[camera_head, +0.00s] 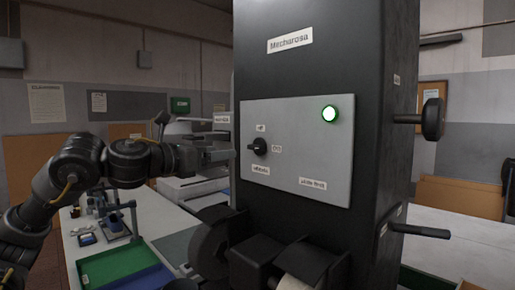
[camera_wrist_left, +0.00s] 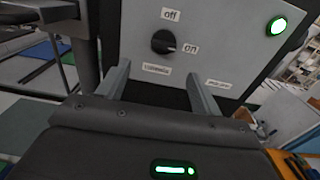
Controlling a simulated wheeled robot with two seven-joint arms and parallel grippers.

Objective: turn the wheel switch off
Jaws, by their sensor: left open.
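The wheel switch is a black round knob (camera_head: 258,146) on a grey panel (camera_head: 300,120) of a dark machine column. It also shows in the left wrist view (camera_wrist_left: 163,42), where its pale mark points right, to the "on" label (camera_wrist_left: 191,48). The "off" label (camera_wrist_left: 170,14) is above the knob. My left gripper (camera_head: 229,155) is just left of the panel, with its two fingers apart and nothing between them. In the left wrist view the fingers (camera_wrist_left: 158,80) point toward the panel, below the knob, not touching it. My right gripper does not show.
A round green light (camera_head: 329,114) glows at the panel's upper right. Dark wheels (camera_head: 208,250) and housings stick out below the panel. A workbench with green (camera_head: 113,263) and blue trays stands at the left. A black handle (camera_head: 431,119) juts from the column's right side.

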